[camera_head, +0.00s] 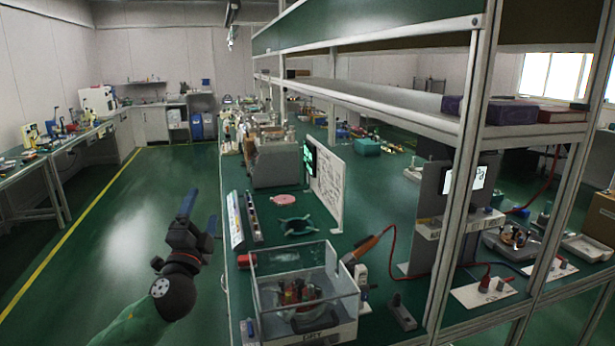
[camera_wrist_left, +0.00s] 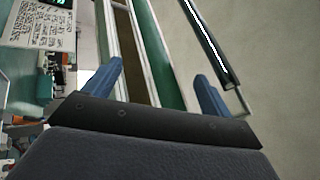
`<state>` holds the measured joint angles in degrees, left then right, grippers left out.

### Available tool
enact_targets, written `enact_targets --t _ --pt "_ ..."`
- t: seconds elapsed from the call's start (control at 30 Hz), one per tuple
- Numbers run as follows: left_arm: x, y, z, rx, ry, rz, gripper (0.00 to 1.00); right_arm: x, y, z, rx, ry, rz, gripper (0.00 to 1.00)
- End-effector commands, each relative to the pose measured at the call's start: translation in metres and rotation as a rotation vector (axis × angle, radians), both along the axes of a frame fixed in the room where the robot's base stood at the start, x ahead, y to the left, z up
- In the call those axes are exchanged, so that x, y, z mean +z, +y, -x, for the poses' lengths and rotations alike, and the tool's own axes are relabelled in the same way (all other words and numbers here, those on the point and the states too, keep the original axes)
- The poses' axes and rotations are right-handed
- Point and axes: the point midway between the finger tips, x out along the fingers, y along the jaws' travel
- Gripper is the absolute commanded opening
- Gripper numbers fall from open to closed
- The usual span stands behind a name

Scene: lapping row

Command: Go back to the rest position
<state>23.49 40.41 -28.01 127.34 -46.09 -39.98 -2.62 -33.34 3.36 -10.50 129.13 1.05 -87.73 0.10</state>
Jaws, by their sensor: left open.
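My left gripper (camera_head: 199,222) is raised over the aisle floor, just left of the green bench's edge in the head view. Its blue fingers stand apart with nothing between them. In the left wrist view the open, empty fingers (camera_wrist_left: 160,85) show against a shelf frame and a pale ceiling or wall. My left arm comes in from the lower left. My right gripper does not show in either view.
A clear-walled box (camera_head: 305,280) holding several items stands on the green bench (camera_head: 385,215) to the right of my gripper. The green aisle floor (camera_head: 130,220) is clear.

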Motion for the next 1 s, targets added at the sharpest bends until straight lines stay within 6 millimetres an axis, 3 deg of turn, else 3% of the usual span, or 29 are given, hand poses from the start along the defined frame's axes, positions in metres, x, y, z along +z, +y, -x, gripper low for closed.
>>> enact_targets --t 0.17,0.37,0.5,0.7,1.0 --pt "-0.08 0.034 -0.006 0.141 0.291 0.331 0.84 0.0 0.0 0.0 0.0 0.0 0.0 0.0" --pt "-0.2 0.043 0.021 0.289 0.67 0.623 0.84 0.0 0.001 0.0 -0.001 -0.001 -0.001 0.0" --pt "-0.278 0.032 0.058 0.357 0.918 0.764 0.84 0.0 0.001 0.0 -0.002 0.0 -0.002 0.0" --pt "-0.37 0.001 0.124 0.399 1.217 0.915 0.84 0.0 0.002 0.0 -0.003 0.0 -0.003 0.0" --pt "-0.463 -0.039 0.218 0.417 1.466 1.092 0.84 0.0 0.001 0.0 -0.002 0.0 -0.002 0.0"
